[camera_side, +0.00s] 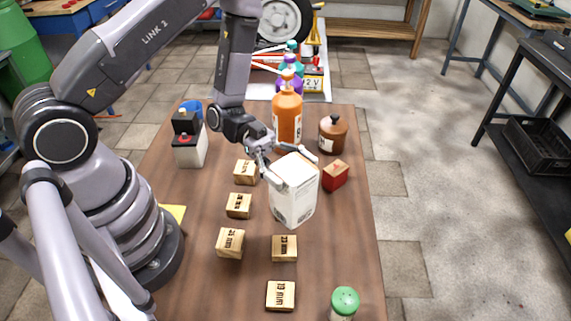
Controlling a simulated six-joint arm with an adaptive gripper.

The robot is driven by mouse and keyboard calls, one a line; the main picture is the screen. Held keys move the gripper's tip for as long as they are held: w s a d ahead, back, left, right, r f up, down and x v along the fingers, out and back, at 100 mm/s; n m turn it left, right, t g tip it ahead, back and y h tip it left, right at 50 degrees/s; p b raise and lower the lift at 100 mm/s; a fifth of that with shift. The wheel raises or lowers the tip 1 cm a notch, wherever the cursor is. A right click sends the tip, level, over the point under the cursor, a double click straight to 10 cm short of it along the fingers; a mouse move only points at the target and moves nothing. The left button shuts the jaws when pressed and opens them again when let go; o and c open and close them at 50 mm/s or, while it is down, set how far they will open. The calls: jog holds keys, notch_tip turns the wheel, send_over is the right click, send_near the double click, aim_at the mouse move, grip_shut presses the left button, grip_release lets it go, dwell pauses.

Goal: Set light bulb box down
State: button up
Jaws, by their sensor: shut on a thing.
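A white box with small printing on its faces, the light bulb box (294,196), is upright over the middle of the wooden table. My gripper (293,164) is at the top of the box and shut on it, with one finger on each side of its upper part. I cannot tell for certain whether the bottom of the box touches the table or is slightly above it.
Several wooden blocks (238,205) lie left and in front of the box. A red block (335,175) stands close on its right. Behind are an orange bottle (287,118) and a brown jar (332,134). A green-capped container (344,303) is at the front right.

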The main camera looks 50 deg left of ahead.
jog(key=w+d+f, duration=0.5)
jog(key=w+f, duration=0.3)
jog(key=f, duration=0.3)
jog(key=shift+d, duration=0.35)
jog(key=shift+f, duration=0.1)
jog(key=o, duration=1.1)
jog(key=shift+o, duration=0.2)
